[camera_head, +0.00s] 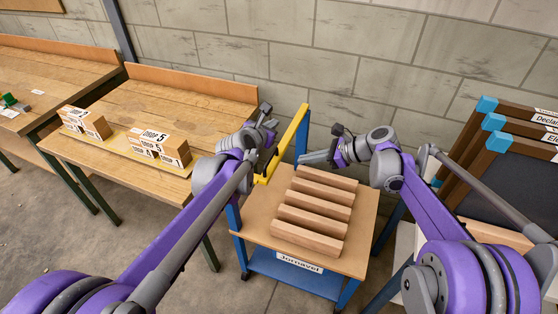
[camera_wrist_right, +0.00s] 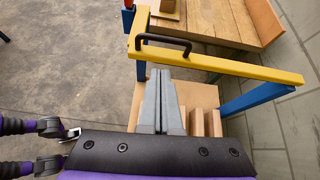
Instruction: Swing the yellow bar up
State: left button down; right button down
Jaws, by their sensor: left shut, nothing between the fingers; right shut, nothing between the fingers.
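The yellow bar (camera_head: 289,136) runs along the left side of the blue cart in the head view, between blue posts, and looks roughly level. In the right wrist view the yellow bar (camera_wrist_right: 225,66) crosses the picture and carries a black handle (camera_wrist_right: 166,42). My right gripper (camera_head: 304,158) is shut and empty, over the cart's back edge. In the right wrist view its fingertips (camera_wrist_right: 160,72) point at the bar just below the handle; whether they touch cannot be told.
Several wooden blocks (camera_head: 312,212) lie on the cart top (camera_head: 262,222) under my right gripper. A wooden bench (camera_head: 200,97) with labelled boxes (camera_head: 160,145) stands left. Framed boards (camera_head: 510,165) lean at the right. A block wall (camera_head: 350,50) closes the back.

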aim_at(279, 160)
jog(key=shift+m, duration=0.4)
jog(key=x, duration=0.7)
jog(key=w+x, duration=0.1)
jog(key=x, duration=0.2)
jog(key=shift+a+r, duration=0.1)
jog(key=shift+a, duration=0.15)
jog(key=shift+y, duration=0.3)
notch_tip(279, 160, up, 2)
jog(key=shift+w+r, duration=0.1)
jog(key=shift+w, duration=0.05)
pick_arm(q)
jog(key=c, duration=1.6)
grip_release()
jog(key=c, duration=0.9)
grip_release()
jog(key=shift+s, duration=0.1)
